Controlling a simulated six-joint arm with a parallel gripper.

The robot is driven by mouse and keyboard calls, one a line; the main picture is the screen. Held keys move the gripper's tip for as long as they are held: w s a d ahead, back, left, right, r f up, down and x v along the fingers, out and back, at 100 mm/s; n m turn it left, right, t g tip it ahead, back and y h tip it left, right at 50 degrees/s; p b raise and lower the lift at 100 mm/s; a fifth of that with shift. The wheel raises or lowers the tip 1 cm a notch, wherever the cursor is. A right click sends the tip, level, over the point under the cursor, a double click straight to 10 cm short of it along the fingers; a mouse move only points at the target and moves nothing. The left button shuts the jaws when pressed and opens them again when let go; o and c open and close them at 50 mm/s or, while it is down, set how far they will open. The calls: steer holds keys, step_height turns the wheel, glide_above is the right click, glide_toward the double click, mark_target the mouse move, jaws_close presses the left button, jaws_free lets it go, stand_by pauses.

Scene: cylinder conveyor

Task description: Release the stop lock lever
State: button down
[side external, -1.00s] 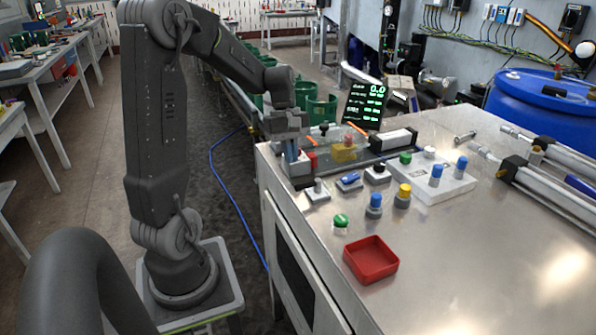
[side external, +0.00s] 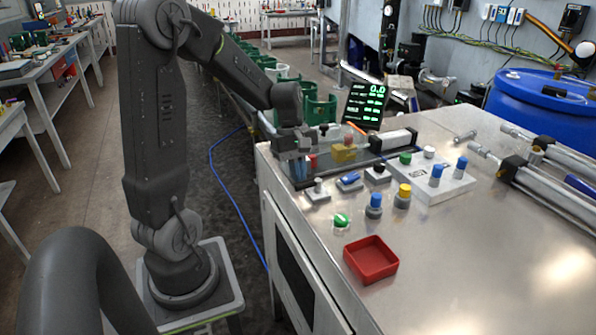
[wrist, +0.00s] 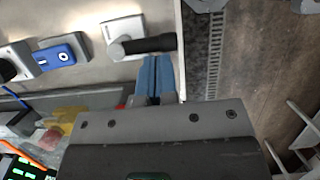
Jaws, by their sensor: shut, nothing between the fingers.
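A dark lever (wrist: 152,44) on a white base plate (wrist: 122,26) shows in the wrist view, its handle lying sideways toward the bench edge. In the side view this small unit (side external: 317,192) sits near the bench's left edge. My gripper (wrist: 157,60) has its two blue fingers pressed together with nothing between them. The fingertips are right beside the handle; whether they touch it I cannot tell. In the side view my gripper (side external: 300,182) is low over the bench's left edge, just behind and left of the lever unit.
A blue switch (side external: 349,181) and a black-topped unit (side external: 377,173) stand right of the lever. Red and yellow parts (side external: 344,150) stand close behind my gripper. A red tray (side external: 371,259) is in front. The bench (side external: 450,275) is clear at the front right.

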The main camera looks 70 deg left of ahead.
steer(key=shift+s+d+n+t, duration=0.2)
steer(key=shift+d+n+t, duration=0.15)
steer(key=shift+n, duration=0.65)
steer(key=n, duration=0.1)
steer(key=d+n, duration=0.1)
steer(key=n+t, duration=0.1)
steer(key=shift+s+d+n, duration=0.2)
steer(key=shift+d+n, duration=0.1)
steer(key=shift+n, duration=0.1)
steer(key=shift+w+d, duration=0.1)
steer(key=shift+d, duration=0.95)
steer(key=shift+w+d, duration=0.2)
steer(key=shift+d, duration=0.1)
steer(key=shift+w+d, duration=0.5)
steer(key=shift+d, duration=0.1)
steer(key=shift+w+d, duration=0.1)
steer(key=shift+w, duration=0.05)
steer(key=shift+w+d, duration=0.1)
steer(key=shift+w, duration=0.1)
